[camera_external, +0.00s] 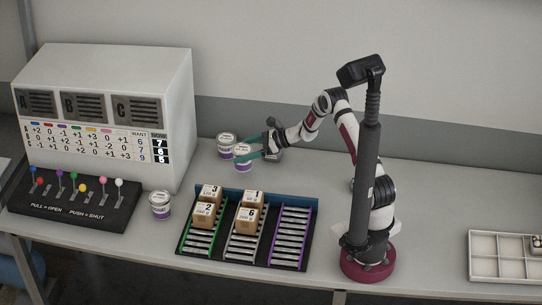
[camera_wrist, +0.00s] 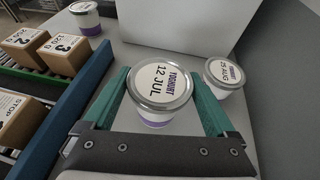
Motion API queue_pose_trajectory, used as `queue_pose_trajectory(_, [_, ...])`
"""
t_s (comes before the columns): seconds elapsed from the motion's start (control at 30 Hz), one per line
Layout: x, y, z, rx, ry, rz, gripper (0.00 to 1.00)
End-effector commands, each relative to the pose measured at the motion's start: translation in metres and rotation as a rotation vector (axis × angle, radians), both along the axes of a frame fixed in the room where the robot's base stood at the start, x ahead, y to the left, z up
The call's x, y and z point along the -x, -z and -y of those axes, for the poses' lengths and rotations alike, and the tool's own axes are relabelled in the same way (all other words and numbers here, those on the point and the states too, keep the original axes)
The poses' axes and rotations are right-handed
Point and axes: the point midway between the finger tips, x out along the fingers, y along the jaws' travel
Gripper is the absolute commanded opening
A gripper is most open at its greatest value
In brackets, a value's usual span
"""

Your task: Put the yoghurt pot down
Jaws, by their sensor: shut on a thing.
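My gripper (camera_external: 256,151) is shut on a yoghurt pot (camera_external: 243,155), with one teal finger on each side of it. In the wrist view the held yoghurt pot (camera_wrist: 161,86) has a white lid reading "YOGHURT 12 JUL" and a purple band; it looks upright. Whether its base touches the table is hard to tell. A second yoghurt pot, marked "25 AUG" (camera_wrist: 224,74), stands close behind it and also shows in the external view (camera_external: 226,143). A third yoghurt pot (camera_external: 160,205) stands by the lever panel, and shows at the top left of the wrist view (camera_wrist: 85,16).
A rack (camera_external: 215,262) with green, grey and purple lanes holds several numbered boxes (camera_external: 252,200); its purple lane is empty. A white machine (camera_external: 172,120) and a lever panel (camera_external: 80,212) stand at the left. A divided tray (camera_external: 497,257) is at the far right.

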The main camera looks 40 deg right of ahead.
Motion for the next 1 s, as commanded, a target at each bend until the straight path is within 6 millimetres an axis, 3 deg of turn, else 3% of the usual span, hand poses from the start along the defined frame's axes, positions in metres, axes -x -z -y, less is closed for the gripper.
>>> queue_pose_trajectory(0.1, [0.0,0.026,-0.001,-0.001,0.002,-0.005,0.26])
queue_pose_trajectory(0.17, [0.0,0.033,0.0,0.0,0.001,-0.002,0.26])
queue_pose_trajectory(0.5, [0.0,0.038,0.0,0.0,0.002,-0.002,0.26])
queue_pose_trajectory(0.53, [0.0,0.038,0.0,0.0,0.002,-0.002,0.93])
queue_pose_trajectory(0.57, [0.0,0.038,0.0,0.0,0.001,-0.001,0.98])
queue_pose_trajectory(0.83, [0.0,0.035,0.0,0.001,0.001,0.0,1.0])
queue_pose_trajectory(1.0, [0.019,0.021,0.029,0.001,0.007,-0.001,1.0])
